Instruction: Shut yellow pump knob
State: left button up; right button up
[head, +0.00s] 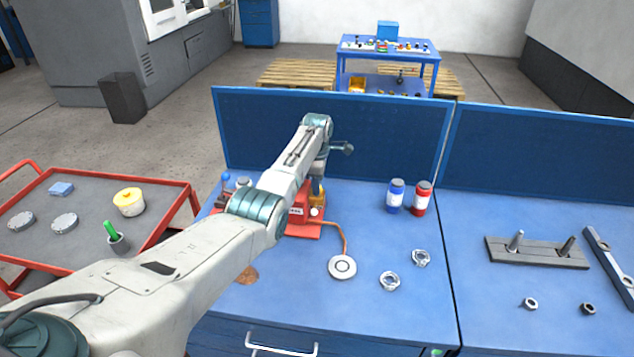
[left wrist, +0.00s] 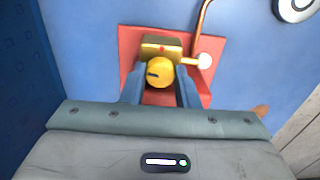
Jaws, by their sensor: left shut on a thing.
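The yellow pump knob (left wrist: 160,72) is round with a dark mark on its face, in the middle of the left wrist view. It sits in front of a brass-coloured body (left wrist: 161,45) on a red base (left wrist: 207,55). My left gripper (left wrist: 159,80) has its blue fingers on both sides of the knob and is shut on it. In the head view my left arm hides most of the red pump (head: 305,228), and the knob is hard to make out. My right gripper is not in view.
A copper pipe (head: 343,236) runs from the pump to a round white disc (head: 342,267). Blue (head: 395,196) and red (head: 421,198) bottles stand to the right. A blue panel (head: 380,135) closes the back of the bench. A red-framed cart (head: 110,172) stands at left.

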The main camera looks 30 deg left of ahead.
pick_arm(q)
jog(key=m, duration=0.2)
jog(key=shift+r+m+p, duration=0.2)
jog(key=shift+m+p, duration=0.1)
jog(key=shift+p, duration=0.05)
jog(key=m, duration=0.2)
jog(key=shift+m+p, duration=0.3)
jog(key=shift+m, duration=0.1)
jog(key=shift+w+m, duration=0.1)
jog(key=shift+m, duration=0.4)
jog(key=o, duration=0.9)
jog(key=shift+o, duration=0.3)
jog(key=shift+d+f, duration=0.1)
